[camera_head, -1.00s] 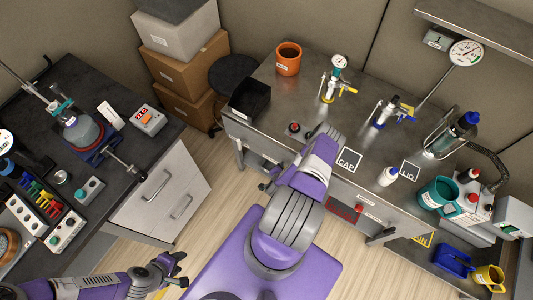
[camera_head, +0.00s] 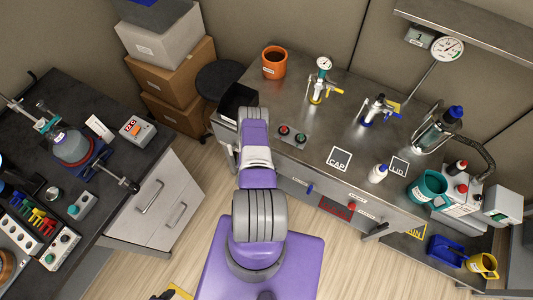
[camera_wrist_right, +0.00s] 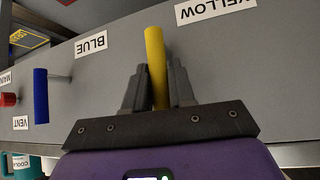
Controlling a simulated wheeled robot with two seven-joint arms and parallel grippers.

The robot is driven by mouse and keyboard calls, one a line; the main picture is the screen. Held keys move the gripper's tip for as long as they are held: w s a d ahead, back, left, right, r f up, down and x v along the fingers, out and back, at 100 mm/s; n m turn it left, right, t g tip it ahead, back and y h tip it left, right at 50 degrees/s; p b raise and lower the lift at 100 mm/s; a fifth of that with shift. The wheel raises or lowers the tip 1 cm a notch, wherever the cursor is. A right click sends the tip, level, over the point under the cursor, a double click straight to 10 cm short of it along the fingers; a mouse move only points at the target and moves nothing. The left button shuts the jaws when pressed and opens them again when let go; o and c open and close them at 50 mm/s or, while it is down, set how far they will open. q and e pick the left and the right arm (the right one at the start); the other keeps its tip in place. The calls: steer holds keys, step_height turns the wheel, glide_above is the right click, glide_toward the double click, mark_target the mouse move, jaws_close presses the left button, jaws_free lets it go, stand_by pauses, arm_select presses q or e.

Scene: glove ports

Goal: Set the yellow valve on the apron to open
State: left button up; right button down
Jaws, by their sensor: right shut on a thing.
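The yellow valve handle (camera_wrist_right: 156,60) stands nearly upright in the right wrist view, tilted slightly, on the grey apron (camera_wrist_right: 235,60). My right gripper (camera_wrist_right: 158,88) is shut on it, one dark finger on each side. The YELLOW label (camera_wrist_right: 214,8) is above right of it, upside down in this view. In the head view my right arm hides the yellow valve and the right gripper.
A blue handle (camera_wrist_right: 41,96) and a red knob (camera_wrist_right: 8,99) are left of the yellow handle on the apron. Floor (camera_head: 325,232) is clear in front.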

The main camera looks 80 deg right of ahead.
stand_by(0.3)
steer(key=c, duration=1.1)
jaws_free()
steer(key=shift+o, duration=0.2)
steer(key=p+v, duration=0.1)
steer(key=v, duration=0.6)
steer(key=shift+r, duration=0.15)
steer(key=shift+w+a, duration=0.1)
steer(key=shift+a, duration=0.05)
